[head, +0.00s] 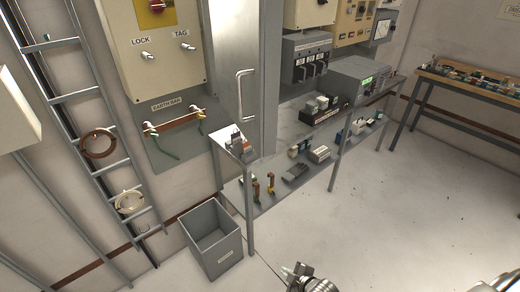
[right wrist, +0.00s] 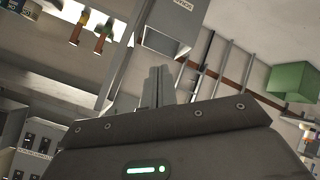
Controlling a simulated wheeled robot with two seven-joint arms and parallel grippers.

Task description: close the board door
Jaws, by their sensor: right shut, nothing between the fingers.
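The board door is most likely the tall grey panel (head: 222,65) with a pale vertical bar handle (head: 244,95), left of centre in the head view. It stands behind the near end of the shelf bench. I cannot tell how far it is open. My right gripper (head: 298,270) shows at the bottom of the head view, low over the floor and well apart from the door. In the right wrist view its fingers (right wrist: 160,86) are together with nothing between them. My left gripper is not in view.
A two-level metal bench (head: 335,140) carries small parts and instruments. A grey bin (head: 213,240) stands at its near left end. A ladder (head: 88,125) is on the left wall. A wooden-topped table (head: 470,80) stands at right. The floor (head: 410,215) at right is clear.

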